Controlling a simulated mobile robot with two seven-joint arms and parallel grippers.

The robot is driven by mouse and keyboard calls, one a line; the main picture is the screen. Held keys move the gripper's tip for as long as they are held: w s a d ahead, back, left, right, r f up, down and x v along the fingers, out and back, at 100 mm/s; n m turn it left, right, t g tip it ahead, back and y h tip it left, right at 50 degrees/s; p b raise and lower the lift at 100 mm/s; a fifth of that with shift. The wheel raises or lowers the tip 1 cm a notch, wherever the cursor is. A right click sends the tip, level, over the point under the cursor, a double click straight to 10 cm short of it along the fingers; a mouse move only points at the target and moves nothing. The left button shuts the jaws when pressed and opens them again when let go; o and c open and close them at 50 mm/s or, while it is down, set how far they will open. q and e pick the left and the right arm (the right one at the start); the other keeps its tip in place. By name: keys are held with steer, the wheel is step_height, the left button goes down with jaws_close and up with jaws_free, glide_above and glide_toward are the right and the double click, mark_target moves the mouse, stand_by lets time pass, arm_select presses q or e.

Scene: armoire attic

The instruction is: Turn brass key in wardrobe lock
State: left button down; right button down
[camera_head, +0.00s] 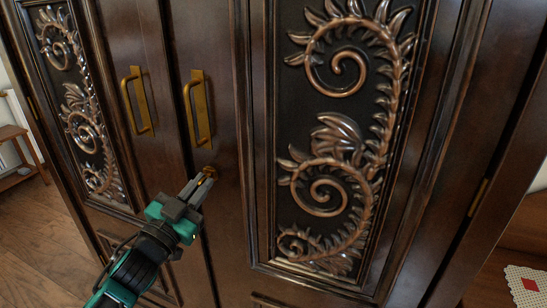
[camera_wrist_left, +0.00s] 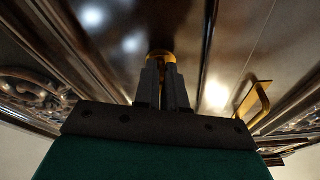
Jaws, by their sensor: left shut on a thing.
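The dark carved wardrobe (camera_head: 225,140) fills most of the head view, its doors shut. The brass key (camera_head: 209,171) is at the lock on the right door, just below that door's brass handle. My left gripper (camera_head: 204,179) reaches up from the lower left and is shut on the key. In the left wrist view the brass key (camera_wrist_left: 160,55) shows between and beyond the fingertips of my left gripper (camera_wrist_left: 162,65). The fingers hide most of the key and the keyhole. My right gripper is not in view.
Two upright brass handles, left (camera_head: 138,102) and right (camera_head: 197,108), stand out from the doors above the key. A small wooden shelf (camera_head: 18,150) is at the far left on the plank floor (camera_head: 45,240). A patterned cloth (camera_head: 527,285) lies at the lower right.

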arm_select(q)
steer(key=shift+m, duration=0.3)
steer(key=c, duration=1.1)
jaws_free()
steer(key=v, duration=1.3)
steer(key=s+d+f+n+g+y+p, duration=0.1)
steer(key=s+f+n+g+y+p, duration=0.1)
steer(key=s+f, duration=0.2)
steer(key=s+d+f+n+g+y+p, duration=0.1)
steer(key=s+f+n+g+y+p, duration=0.1)
steer(key=f, duration=0.4)
steer(key=s+d+f+n+g+y+p, duration=0.1)
steer(key=s+f+n+g+y+p, duration=0.1)
steer(key=s+f, duration=0.4)
steer(key=shift+s+d+n+g+p, duration=0.2)
steer(key=shift+g+p, duration=0.2)
steer(key=shift+g, duration=0.2)
steer(key=shift+s+d+n+g+p, duration=0.1)
steer(key=shift+n+g+p, duration=0.1)
steer(key=shift+g+p, duration=0.3)
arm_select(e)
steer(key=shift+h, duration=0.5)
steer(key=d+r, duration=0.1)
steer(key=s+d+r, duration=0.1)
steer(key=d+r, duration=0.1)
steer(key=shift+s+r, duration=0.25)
